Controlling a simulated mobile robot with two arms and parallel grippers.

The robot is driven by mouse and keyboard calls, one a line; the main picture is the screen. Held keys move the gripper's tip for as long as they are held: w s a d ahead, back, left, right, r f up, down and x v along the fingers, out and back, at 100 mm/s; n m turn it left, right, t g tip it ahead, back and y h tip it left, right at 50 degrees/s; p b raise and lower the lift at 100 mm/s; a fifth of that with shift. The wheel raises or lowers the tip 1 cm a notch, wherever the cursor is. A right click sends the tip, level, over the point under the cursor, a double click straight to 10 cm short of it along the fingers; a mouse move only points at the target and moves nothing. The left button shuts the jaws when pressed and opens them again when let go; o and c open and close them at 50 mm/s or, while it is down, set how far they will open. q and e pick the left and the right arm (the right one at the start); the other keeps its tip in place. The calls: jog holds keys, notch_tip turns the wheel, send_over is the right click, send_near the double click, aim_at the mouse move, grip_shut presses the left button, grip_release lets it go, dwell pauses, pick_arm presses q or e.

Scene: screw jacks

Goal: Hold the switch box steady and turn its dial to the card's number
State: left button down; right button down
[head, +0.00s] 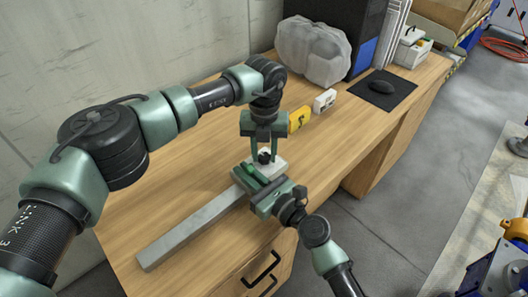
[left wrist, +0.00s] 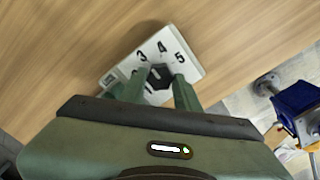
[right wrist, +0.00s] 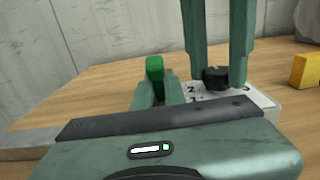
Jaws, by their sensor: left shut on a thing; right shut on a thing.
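The white switch box (head: 280,163) lies on the wooden desk; the left wrist view shows its top face (left wrist: 187,66) with the numbers 3, 4 and 5. Its black dial (left wrist: 160,76) is between the fingers of my left gripper (head: 264,155), which points down and is shut on it. The dial's exact setting is unclear. My right gripper (right wrist: 156,92), low beside the box, is shut on a bright green grip (right wrist: 155,68). How the grip joins the box is hidden.
A long grey bar (head: 190,226) lies on the desk to the left of the box. A small white block (head: 324,101), a clear plastic bag (head: 312,51) and a black mouse pad (head: 383,90) are further back.

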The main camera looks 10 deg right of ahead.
aim_at(264, 156)
pick_arm(q)
jog(key=shift+w+r+n, duration=0.1)
jog(key=shift+n, duration=1)
pick_arm(e)
jog(key=shift+f, duration=0.1)
pick_arm(q)
jog(key=c, duration=1)
grip_release()
jog(key=shift+c, duration=0.2)
notch_tip(264, 156, up, 12)
